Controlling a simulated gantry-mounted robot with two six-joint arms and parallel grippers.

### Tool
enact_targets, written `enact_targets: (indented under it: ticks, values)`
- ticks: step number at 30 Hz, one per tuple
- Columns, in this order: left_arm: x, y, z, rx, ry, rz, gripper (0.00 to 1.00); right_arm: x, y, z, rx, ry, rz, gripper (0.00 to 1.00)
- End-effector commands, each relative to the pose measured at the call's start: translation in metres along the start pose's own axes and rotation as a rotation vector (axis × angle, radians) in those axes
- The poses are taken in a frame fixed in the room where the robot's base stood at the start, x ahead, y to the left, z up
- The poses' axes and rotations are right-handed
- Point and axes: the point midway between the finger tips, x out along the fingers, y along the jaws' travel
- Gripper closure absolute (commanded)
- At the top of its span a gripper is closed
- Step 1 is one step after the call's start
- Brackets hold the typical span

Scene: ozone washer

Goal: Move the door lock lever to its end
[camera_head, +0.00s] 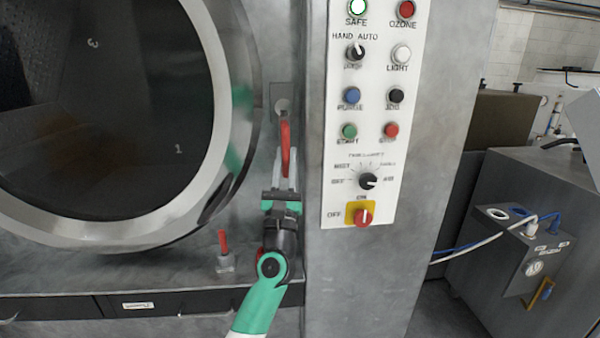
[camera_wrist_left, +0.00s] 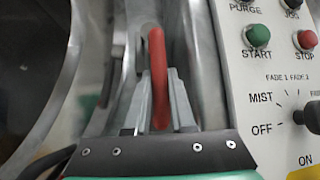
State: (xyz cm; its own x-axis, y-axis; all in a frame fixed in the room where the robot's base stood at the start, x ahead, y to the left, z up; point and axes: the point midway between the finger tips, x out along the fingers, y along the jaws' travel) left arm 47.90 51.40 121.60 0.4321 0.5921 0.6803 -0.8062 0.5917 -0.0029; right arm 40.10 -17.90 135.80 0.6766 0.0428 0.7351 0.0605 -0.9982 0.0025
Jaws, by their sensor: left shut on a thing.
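The door lock lever is a red handle (camera_head: 286,148) to the right of the round washer door (camera_head: 205,190). It stands roughly upright in the head view. My left gripper (camera_head: 286,178) comes up from below and is shut on the lower part of the red lever. In the left wrist view the red lever (camera_wrist_left: 158,75) rises between the two grey fingers of the left gripper (camera_wrist_left: 160,100). My right gripper is in neither view.
A white control panel (camera_head: 380,120) with buttons and knobs is close to the right of the lever. A second, small red lever (camera_head: 223,241) stands on the ledge below the door. A grey box with hoses (camera_head: 530,245) is at the far right.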

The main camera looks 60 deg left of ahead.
Motion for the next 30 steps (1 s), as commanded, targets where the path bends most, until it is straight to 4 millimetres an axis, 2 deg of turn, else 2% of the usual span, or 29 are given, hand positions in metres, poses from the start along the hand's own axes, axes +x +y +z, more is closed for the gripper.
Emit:
enact_targets:
  ticks: [14, 15, 19, 30]
  values:
    - [0.0009, 0.0034, -0.0004, -0.008, -0.002, 0.013, 1.00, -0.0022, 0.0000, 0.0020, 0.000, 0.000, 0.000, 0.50]
    - [0.0009, 0.0033, -0.0004, -0.009, -0.002, 0.013, 0.72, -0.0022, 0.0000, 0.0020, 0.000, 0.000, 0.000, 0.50]
    - [0.0009, 0.0035, -0.0003, -0.008, -0.003, 0.014, 0.49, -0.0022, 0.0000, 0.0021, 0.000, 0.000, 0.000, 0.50]
    - [-0.0041, 0.0035, -0.0002, -0.006, -0.003, 0.014, 0.48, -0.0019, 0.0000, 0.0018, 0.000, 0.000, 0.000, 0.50]
